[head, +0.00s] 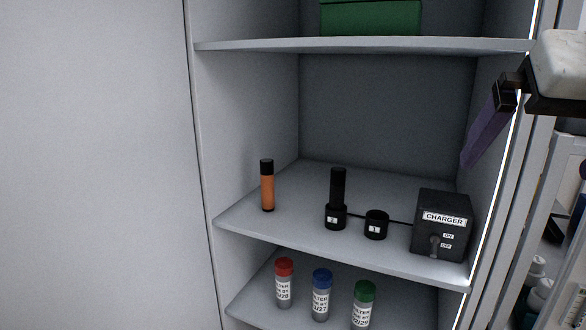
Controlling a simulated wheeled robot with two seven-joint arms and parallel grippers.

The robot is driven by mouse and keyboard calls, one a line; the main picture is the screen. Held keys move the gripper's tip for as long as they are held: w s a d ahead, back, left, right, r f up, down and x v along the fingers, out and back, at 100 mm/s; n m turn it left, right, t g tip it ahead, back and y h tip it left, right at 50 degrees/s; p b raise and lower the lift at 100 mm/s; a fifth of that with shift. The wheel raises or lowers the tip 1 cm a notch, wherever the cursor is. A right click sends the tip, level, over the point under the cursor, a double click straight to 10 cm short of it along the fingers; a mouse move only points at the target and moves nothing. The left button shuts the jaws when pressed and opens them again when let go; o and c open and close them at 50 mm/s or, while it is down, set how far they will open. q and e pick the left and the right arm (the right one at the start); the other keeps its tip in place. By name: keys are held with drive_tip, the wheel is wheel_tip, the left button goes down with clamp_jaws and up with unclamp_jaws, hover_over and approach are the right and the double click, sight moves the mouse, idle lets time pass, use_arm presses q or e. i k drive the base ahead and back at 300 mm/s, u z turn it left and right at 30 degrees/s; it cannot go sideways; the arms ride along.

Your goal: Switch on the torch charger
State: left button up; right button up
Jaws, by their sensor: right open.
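The black charger box (440,225) stands at the right end of the middle shelf. Its front carries a CHARGER label, small ON and OFF labels, and a grey switch lever (434,246) beside OFF. A cable runs from it towards two black cups. A black torch (338,188) stands upright in the left cup (336,218); the right cup (376,226) holds no torch. An orange torch with a black end (267,187) stands at the shelf's left. My right gripper (474,152) is open, above and apart from the charger, its purple finger pointing down-left. My left gripper is out of view.
The middle shelf (290,225) has free room at its back and front. Red-, blue- and green-capped canisters (321,297) stand on the shelf below. A green box (370,18) sits on the shelf above. The cabinet's right wall is close to my right gripper.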

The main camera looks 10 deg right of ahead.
sight(433, 251)
drive_tip(key=k, duration=1.3)
